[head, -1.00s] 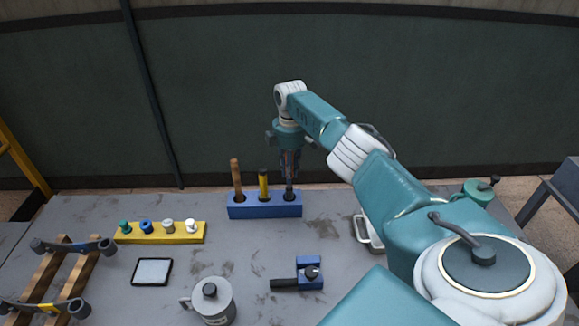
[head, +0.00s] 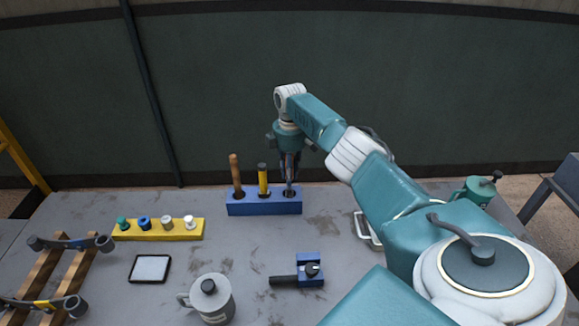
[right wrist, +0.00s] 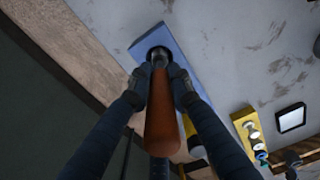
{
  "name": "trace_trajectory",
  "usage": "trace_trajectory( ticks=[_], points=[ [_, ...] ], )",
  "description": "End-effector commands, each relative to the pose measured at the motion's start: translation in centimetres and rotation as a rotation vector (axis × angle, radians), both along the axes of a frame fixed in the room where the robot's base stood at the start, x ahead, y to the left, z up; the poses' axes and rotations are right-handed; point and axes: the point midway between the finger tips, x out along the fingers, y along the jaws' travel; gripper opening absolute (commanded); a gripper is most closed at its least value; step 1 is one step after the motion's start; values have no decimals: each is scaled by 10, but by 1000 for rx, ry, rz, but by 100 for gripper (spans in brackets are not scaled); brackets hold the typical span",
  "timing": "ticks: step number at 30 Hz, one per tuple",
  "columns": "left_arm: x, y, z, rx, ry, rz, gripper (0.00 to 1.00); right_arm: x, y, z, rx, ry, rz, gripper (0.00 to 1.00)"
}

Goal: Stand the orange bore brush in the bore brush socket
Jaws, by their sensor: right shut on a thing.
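The orange bore brush (right wrist: 160,115) is between the fingers of my right gripper (right wrist: 160,83), its orange handle pointing at the wrist camera. My right gripper also shows in the head view (head: 290,172), shut on the brush, above the right end of the blue rack (head: 250,208). The bore brush socket (right wrist: 158,53) is the dark round hole at that end. The brush is lined up with it and its lower end appears to be at or in the hole; the fingers hide how deep. My left gripper is not in view.
A brown-handled tool (head: 235,172) and a yellow-handled tool (head: 263,180) stand in the same rack, close to the gripper's left. A yellow rack with small pegs (head: 158,232), a tablet (head: 150,268), a grey can (head: 211,300) and a blue clamp (head: 308,270) are nearer.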

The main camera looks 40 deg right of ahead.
Motion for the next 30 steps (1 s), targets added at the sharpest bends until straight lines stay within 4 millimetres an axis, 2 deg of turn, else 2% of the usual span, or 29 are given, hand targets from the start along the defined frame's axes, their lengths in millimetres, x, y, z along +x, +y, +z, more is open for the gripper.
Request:
trace_trajectory(
  ticks=[24, 30],
  points=[
    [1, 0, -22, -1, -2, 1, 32, 1, 1, -27, 1, -1, 1, 0],
    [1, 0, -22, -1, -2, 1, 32, 1, 1, -27, 0, 0, 0, 0]
  ],
)
